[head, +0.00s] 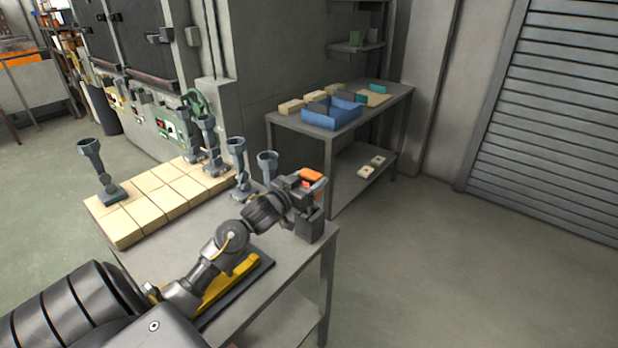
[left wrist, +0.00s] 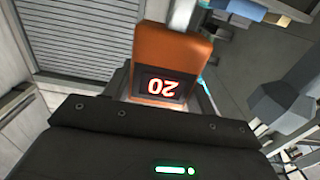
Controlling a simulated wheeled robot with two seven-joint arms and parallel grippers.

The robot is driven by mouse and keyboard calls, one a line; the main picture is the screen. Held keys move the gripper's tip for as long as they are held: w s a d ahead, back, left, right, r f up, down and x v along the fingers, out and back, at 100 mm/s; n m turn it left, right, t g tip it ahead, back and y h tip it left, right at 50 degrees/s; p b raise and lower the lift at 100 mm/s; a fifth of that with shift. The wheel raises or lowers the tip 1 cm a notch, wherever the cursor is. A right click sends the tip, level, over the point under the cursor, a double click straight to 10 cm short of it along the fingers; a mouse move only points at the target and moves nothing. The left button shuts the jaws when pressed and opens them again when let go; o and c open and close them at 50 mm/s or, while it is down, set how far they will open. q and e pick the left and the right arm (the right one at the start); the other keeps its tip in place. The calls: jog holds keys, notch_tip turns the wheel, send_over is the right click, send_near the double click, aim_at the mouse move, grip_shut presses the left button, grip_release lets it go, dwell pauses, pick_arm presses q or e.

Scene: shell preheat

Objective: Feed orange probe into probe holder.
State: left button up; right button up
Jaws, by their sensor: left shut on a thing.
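The orange probe (head: 312,175) is in my left gripper (head: 303,187), above the right corner of the near table. In the left wrist view the orange probe (left wrist: 172,45) stands beyond the dark gripper body, with a lit red display reading 20 upside down. My left gripper is shut on it. A dark grey upright block (head: 311,226), which looks like the probe holder, stands at the table corner just below the gripper. Its top is partly hidden, and I cannot tell whether the probe touches it. My right gripper is not in view.
Several grey funnel-topped pieces (head: 90,158) stand on and beside tan tiles (head: 150,203) on the near table (head: 222,222). One cup (head: 267,160) is close to my gripper. A back table holds a blue bin (head: 331,117). The floor to the right is clear.

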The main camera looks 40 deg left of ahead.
pick_arm(q)
jog(key=shift+f+b, duration=1.25)
jog(key=shift+f, duration=1.1)
jog(key=o, duration=1.1)
jog(key=shift+o, duration=0.2)
jog(key=shift+s, duration=0.25)
jog(key=s+p, duration=0.5)
jog(key=s, duration=0.5)
jog(key=shift+s, duration=0.2)
jog(key=shift+d, duration=0.1)
